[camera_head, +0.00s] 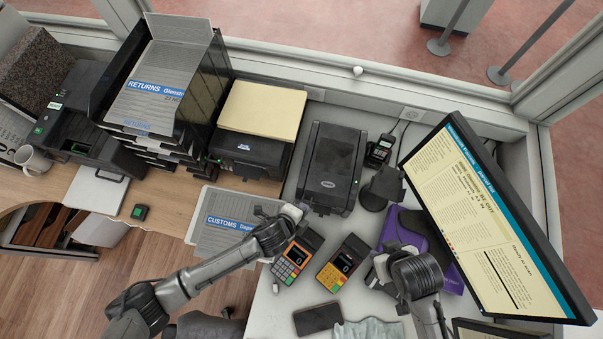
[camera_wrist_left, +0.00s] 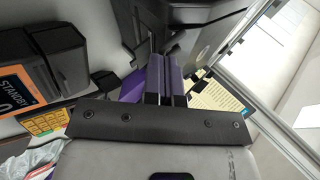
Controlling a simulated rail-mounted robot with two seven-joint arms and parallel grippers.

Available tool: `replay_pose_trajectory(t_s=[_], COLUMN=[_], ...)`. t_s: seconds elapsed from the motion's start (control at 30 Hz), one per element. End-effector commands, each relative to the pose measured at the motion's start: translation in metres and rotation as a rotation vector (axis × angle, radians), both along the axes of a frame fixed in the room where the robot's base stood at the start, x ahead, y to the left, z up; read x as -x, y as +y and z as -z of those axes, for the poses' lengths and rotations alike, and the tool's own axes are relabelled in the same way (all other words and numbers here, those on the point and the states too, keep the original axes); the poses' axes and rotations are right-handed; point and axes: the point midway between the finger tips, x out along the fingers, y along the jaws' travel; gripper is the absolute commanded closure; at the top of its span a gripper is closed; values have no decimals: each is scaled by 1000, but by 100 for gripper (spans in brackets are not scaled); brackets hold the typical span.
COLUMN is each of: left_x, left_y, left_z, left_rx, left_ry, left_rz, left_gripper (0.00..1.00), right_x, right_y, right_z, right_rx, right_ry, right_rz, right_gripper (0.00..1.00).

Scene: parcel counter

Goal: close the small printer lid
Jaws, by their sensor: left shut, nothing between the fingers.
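The small printer (camera_head: 332,165) is a dark box with a long ridged top panel and a logo at its front. It stands at the middle of the counter. I cannot tell from its top whether the lid is fully down. Its dark body also shows at the top of the left wrist view (camera_wrist_left: 200,25). My left gripper (camera_head: 298,208) is at the printer's front left corner, with its fingertips close to the body; contact is unclear. It is shut and empty, its fingers (camera_wrist_left: 165,65) side by side in the wrist view. My right gripper (camera_head: 382,265) hangs right of the card terminals, its fingers hidden.
Two card terminals (camera_head: 297,257) (camera_head: 342,263) lie in front of the printer. A handset (camera_head: 380,150) and a dark stand (camera_head: 382,187) are at its right, beside a large monitor (camera_head: 488,215). A larger printer (camera_head: 250,150) and paper trays (camera_head: 165,90) stand left.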

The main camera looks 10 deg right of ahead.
Motion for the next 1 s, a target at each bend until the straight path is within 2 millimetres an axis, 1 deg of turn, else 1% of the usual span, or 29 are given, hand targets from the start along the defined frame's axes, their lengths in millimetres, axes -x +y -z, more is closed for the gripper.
replay_pose_trajectory(t_s=[0.17,0.4,0.43,0.47,0.7,0.83,1.0], left_x=[2,6,11,15,42,52,60], left_y=[2,3,9,14,40,49,57], left_z=[-16,-49,-46,-48,-76,-87,-95], left_rx=[-3,1,1,0,2,4,3], left_ry=[2,-1,1,0,0,-1,-1], left_rz=[-2,-2,-1,-1,-2,-1,-2], left_gripper=[100,100,100,100,100,100,100], right_x=[0,0,0,0,-1,-1,-1], right_y=[0,-1,-1,-1,-3,-3,-2], right_z=[-20,-58,-51,-51,-50,-51,-51], right_rx=[1,4,4,4,10,9,7], right_ry=[-1,-2,-3,-6,-2,-1,-1], right_rz=[0,-3,-4,-4,-6,-6,-4], right_gripper=[57,57,57,57,57,57,57])
